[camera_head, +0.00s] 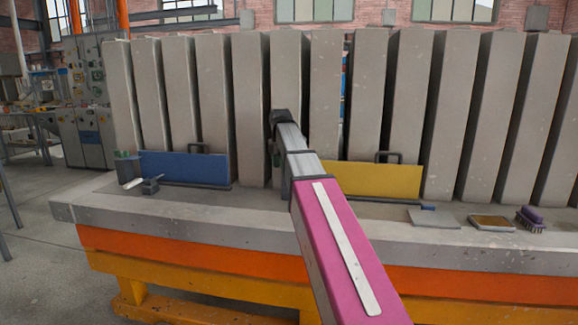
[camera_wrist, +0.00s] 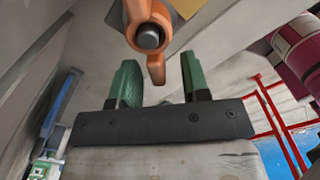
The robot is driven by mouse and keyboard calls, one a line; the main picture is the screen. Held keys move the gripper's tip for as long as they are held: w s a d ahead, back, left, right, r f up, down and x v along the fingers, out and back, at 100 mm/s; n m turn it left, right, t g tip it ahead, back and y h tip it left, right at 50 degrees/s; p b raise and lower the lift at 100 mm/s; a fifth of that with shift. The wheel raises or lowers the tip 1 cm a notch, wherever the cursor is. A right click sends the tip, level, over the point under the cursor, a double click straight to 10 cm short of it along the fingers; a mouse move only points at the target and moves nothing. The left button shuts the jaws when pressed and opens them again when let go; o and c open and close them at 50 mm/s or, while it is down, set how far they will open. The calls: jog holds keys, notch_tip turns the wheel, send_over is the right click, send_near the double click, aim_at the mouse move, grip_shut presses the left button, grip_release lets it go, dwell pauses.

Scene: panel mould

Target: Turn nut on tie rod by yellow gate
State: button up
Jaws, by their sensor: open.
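The orange wing nut (camera_wrist: 159,14) sits on the dark end of the tie rod (camera_wrist: 149,38) at the top of the wrist view. One wing points down into the gap between my fingers. My gripper (camera_wrist: 159,68) is open, with one green finger on each side of that wing; neither visibly touches it. In the head view my gripper (camera_head: 273,152) is at the concrete panels, left of the yellow gate (camera_head: 375,180), and my arm hides the nut. A corner of the yellow gate also shows in the wrist view (camera_wrist: 186,8).
A row of upright grey concrete panels (camera_head: 250,100) stands close behind my gripper. A blue gate (camera_head: 180,167) is to the left. A trowel (camera_head: 434,217), a tan sponge (camera_head: 492,223) and a purple brush (camera_head: 530,219) lie on the ledge to the right.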

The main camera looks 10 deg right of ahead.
grip_shut()
jog(key=shift+s+d+n, duration=0.2)
jog(key=shift+s+n, duration=0.05)
jog(key=shift+n, duration=0.65)
jog(key=shift+s+d+n, duration=0.2)
jog(key=shift+s+n, duration=0.05)
jog(key=shift+n, duration=0.65)
jog(key=shift+s+d+n, duration=0.2)
jog(key=shift+d+n, duration=0.05)
jog(key=shift+n, duration=0.6)
jog(key=shift+s+d+n, duration=0.15)
jog(key=shift+d+n, duration=0.1)
jog(key=shift+n, duration=0.6)
jog(key=shift+s+d+n, duration=0.1)
jog(key=shift+d+n, duration=0.2)
jog(key=shift+n, duration=0.55)
jog(key=shift+s+d+n, duration=0.1)
jog(key=shift+d+n, duration=0.15)
jog(key=shift+n, duration=0.6)
